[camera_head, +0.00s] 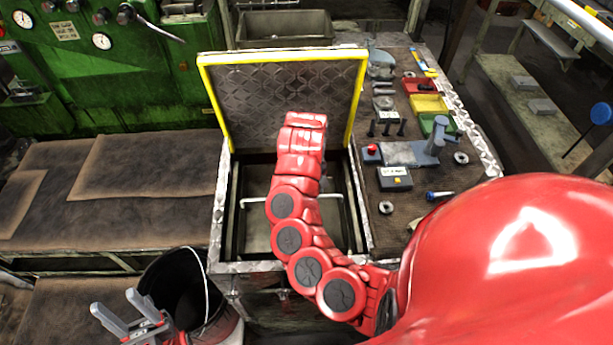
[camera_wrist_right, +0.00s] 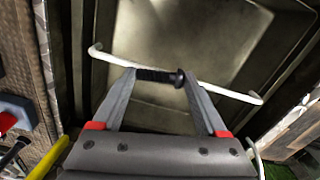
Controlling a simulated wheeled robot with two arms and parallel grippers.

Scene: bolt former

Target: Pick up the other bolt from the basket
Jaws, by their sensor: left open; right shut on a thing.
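A dark bolt (camera_wrist_right: 155,75) lies crosswise between the fingertips of my right gripper (camera_wrist_right: 161,77), its head toward the right finger; the gripper is shut on it. Behind it in the wrist view is a grey metal basket (camera_wrist_right: 200,35) with a white wire handle (camera_wrist_right: 236,95). In the head view the basket (camera_head: 333,228) sits inside the open chest; my right arm covers part of it, and the right gripper is hidden. No other bolt shows in the visible part of the basket. My left gripper (camera_head: 128,312) is open and empty at lower left, beside a black bucket (camera_head: 178,285).
The chest's yellow-edged lid (camera_head: 250,105) stands open behind my right arm. The worktop (camera_head: 400,215) on the right holds upright dark bolts (camera_head: 387,128), coloured trays (camera_head: 428,104), a grey fixture (camera_head: 410,152) and a small box (camera_head: 394,178). A green machine stands at far left.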

